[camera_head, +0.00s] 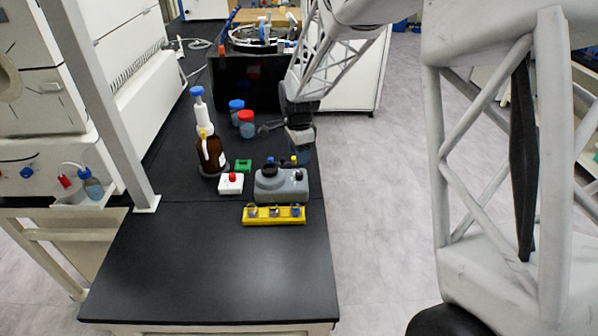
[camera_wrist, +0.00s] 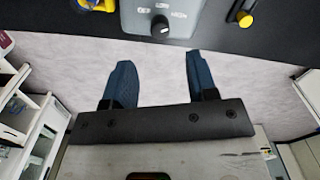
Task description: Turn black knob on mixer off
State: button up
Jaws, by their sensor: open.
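The mixer (camera_head: 285,190) is a grey box on the black bench, with a round black top part (camera_head: 269,170) and a small black knob (camera_head: 299,176) at its right side. In the wrist view the mixer's grey panel (camera_wrist: 140,22) is at the top, with white markings around the black knob (camera_wrist: 160,27). My gripper (camera_head: 301,152) is behind the mixer in the head view. In the wrist view my gripper (camera_wrist: 161,70) is open and empty, its two blue fingers apart and pointing toward the panel, with the knob beyond the gap between them. No contact shows.
A yellow rack (camera_head: 274,222) lies in front of the mixer. A white box with a red top (camera_head: 231,183), a brown bottle (camera_head: 209,155) and a red-capped bottle (camera_head: 247,124) stand left and behind. The front of the bench (camera_head: 215,275) is clear.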

aim_at(299, 173)
jog(key=shift+f, duration=0.1)
jog(key=shift+f, duration=3.8)
jog(key=c, duration=0.9)
